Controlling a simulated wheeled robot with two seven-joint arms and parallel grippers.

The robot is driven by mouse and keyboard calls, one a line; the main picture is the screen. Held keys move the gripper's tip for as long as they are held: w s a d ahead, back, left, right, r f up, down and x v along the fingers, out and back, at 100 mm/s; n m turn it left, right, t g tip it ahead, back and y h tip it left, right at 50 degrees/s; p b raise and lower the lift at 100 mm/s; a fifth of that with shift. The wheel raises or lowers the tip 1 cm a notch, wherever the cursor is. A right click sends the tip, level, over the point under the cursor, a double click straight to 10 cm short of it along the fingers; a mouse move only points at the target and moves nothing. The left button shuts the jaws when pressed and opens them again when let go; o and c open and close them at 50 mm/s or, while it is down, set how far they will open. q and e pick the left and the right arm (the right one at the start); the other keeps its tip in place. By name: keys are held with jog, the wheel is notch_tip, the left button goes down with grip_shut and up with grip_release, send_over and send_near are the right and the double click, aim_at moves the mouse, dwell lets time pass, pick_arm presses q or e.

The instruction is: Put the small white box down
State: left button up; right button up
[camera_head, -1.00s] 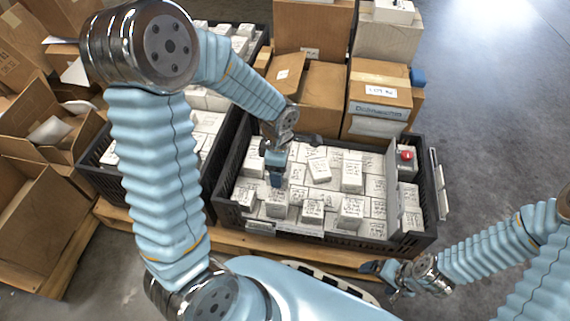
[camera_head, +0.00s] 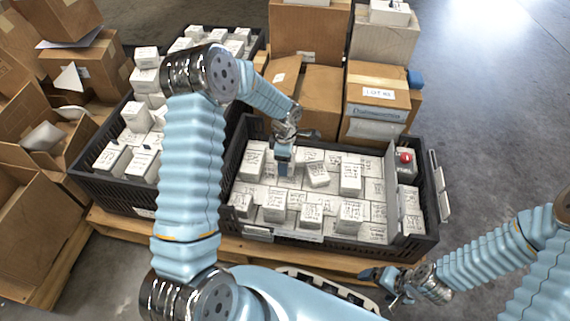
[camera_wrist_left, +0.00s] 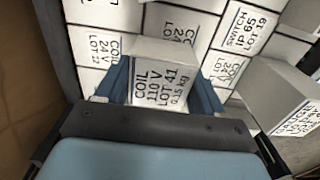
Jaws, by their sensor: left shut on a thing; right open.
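The small white box (camera_wrist_left: 165,85), marked COIL 110V LOT 41, sits between the blue fingers of my left gripper in the left wrist view. My left gripper (camera_head: 284,163) is shut on it, over the back left part of the right black crate (camera_head: 330,243). In the head view the gripper mostly hides the held box. White boxes lie close below and around it; I cannot tell whether the held box touches them. My right gripper (camera_head: 387,281) is open and empty, in front of the crate's near right corner.
Many white boxes (camera_head: 351,178) fill the right crate, some standing higher than others. A second black crate (camera_head: 90,165) with white boxes stands left. Cardboard boxes (camera_head: 379,97) stand behind. Floor at right is clear.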

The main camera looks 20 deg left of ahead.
pick_arm(q)
jog(key=shift+f, duration=0.8)
jog(key=shift+f, duration=0.15)
jog(key=o, duration=1.1)
jog(key=shift+o, duration=0.2)
jog(key=shift+r, duration=0.35)
notch_tip(320, 180, up, 12)
jog(key=shift+f+p, duration=0.15)
jog(key=shift+p, duration=1)
